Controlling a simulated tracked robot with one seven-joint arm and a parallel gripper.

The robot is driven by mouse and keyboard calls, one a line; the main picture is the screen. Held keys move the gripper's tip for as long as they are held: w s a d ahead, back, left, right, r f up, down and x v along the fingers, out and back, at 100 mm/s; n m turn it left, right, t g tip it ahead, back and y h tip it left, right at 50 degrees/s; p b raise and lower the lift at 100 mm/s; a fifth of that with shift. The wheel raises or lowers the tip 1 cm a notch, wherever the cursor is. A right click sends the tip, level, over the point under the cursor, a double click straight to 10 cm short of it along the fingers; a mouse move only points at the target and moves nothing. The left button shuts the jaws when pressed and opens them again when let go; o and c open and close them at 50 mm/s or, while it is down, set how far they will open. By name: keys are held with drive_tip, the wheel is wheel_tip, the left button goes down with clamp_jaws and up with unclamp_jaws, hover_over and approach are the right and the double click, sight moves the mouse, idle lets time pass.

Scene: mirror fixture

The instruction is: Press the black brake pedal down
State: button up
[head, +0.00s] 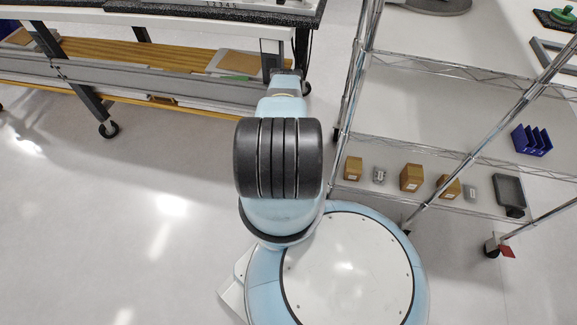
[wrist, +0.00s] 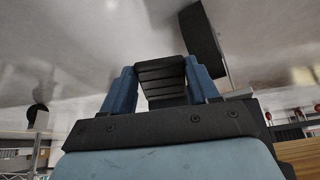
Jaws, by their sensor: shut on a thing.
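In the wrist view, a black ribbed piece that looks like the brake pedal (wrist: 161,77) sits between the two blue fingers of my gripper (wrist: 160,67). The fingers are on either side of it and shut on it. A dark caster wheel (wrist: 204,42) stands just beyond and to the right, over the pale floor. I cannot tell how far the pedal is tilted or pressed. In the head view, my own arm reaches to the bench's right end and hides the pedal and most of the gripper.
A wire shelf rack (head: 465,151) with boxes is close on the right. A red pedal (head: 507,251) is on the rack's caster. The floor at left is clear.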

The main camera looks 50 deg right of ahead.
drive_tip(key=o, duration=1.1)
drive_tip(key=shift+c, duration=0.2)
drive_tip(key=v, duration=1.3)
drive_tip(key=shift+a+r, duration=0.25)
drive_tip(key=shift+s, duration=0.15)
